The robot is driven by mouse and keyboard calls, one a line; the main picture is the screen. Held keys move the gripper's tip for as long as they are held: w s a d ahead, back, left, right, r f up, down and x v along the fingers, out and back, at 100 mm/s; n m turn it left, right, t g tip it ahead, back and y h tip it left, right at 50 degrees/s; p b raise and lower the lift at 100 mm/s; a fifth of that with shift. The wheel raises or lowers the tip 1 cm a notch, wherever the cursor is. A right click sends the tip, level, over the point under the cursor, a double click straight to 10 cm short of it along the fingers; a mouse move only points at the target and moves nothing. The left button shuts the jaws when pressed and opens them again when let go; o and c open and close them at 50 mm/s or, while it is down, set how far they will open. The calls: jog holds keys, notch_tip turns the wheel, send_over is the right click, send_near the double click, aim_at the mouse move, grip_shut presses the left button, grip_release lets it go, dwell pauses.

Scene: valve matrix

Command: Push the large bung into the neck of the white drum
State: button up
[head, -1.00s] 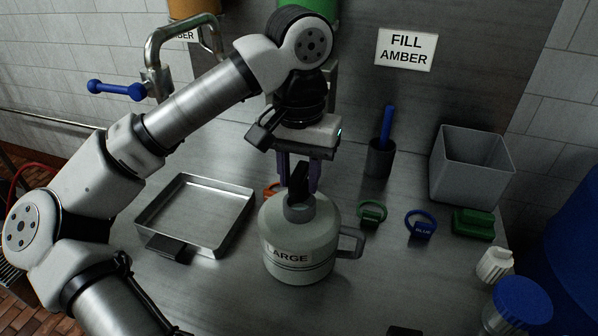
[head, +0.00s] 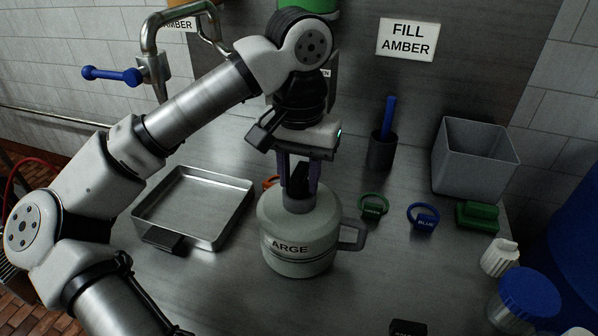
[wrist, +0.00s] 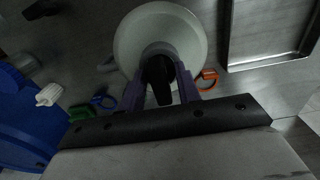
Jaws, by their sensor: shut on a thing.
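The white drum (head: 299,250), pale with a side handle and a label reading "ARGE" from this angle, stands upright on the steel counter. The large bung (head: 299,178) is black and sits at the drum's neck (head: 299,202). My gripper (head: 299,184) points down over the neck, its purple fingers shut on either side of the bung. In the wrist view the black bung (wrist: 158,78) stands between the purple fingers, over the round drum top (wrist: 160,38). How deep the bung sits in the neck is hidden by the fingers.
A steel tray (head: 192,207) lies left of the drum. Green (head: 373,206) and blue (head: 424,217) ring tags, a green block (head: 478,216) and a grey bin (head: 474,160) are on the right. A dark cup (head: 381,152) stands behind.

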aim_at(299, 171)
jog(key=shift+f+b, duration=0.3)
jog(key=shift+f, duration=0.1)
jog(key=o, duration=1)
jog(key=shift+o, duration=0.2)
jog(key=shift+r, duration=0.1)
notch_tip(299, 171, up, 14)
